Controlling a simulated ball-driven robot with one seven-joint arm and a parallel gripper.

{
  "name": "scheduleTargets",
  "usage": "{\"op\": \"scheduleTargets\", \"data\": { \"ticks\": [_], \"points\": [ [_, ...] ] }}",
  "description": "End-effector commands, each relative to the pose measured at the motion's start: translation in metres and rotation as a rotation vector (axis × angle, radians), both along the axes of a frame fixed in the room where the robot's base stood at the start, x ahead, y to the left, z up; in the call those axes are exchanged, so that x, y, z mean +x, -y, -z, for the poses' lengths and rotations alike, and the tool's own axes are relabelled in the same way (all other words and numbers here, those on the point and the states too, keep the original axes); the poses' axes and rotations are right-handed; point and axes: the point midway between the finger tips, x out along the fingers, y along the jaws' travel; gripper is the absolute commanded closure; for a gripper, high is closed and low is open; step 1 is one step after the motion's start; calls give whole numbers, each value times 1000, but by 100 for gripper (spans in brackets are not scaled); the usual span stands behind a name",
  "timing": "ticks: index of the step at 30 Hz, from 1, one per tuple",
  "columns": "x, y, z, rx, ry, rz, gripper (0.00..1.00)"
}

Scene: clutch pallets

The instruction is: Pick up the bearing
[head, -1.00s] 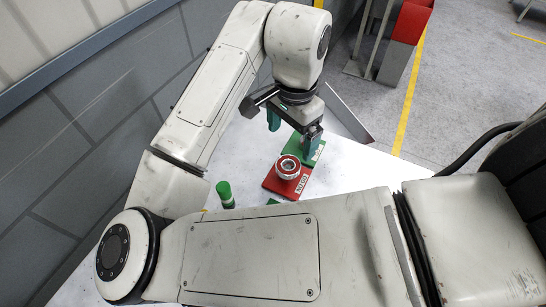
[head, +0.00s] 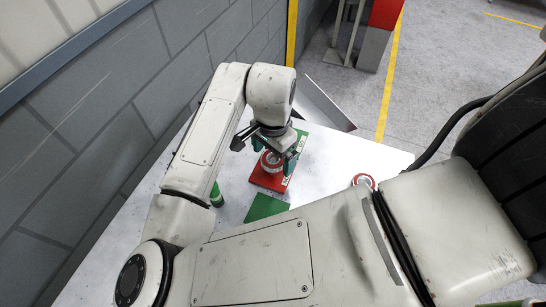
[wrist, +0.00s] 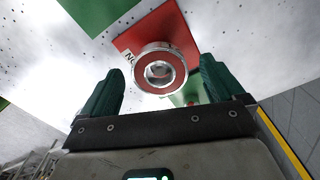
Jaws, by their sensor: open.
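The bearing, a silver ring with a red face (wrist: 140,74), sits on a red pallet (wrist: 180,27) with a white label. In the head view the bearing (head: 267,164) stands on the red pallet (head: 266,183), partly hidden by my gripper. My gripper (head: 271,157) is open, with its green fingers close above and around the bearing. In the wrist view the bearing shows between the two fingers of my gripper (wrist: 160,68), with a gap on each side. I cannot tell whether the fingertips are level with it.
A second red-and-silver ring (head: 363,180) lies to the right on the white table (head: 335,158), partly hidden by my arm. A green pallet (head: 266,206) lies in front, and another is behind. A green cylinder (head: 216,194) stands at left. A grey wall (head: 95,120) borders the left side.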

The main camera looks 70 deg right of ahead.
Motion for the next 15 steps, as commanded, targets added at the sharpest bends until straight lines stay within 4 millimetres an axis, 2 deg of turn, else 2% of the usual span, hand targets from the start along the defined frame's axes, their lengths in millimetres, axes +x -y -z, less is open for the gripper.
{"op": "scheduleTargets", "data": {
  "ticks": [4, 15],
  "points": [
    [0, 0, 0, 0, 0, 0, 5],
    [0, 0, 0, 0, 0, 0, 40]
  ]
}}
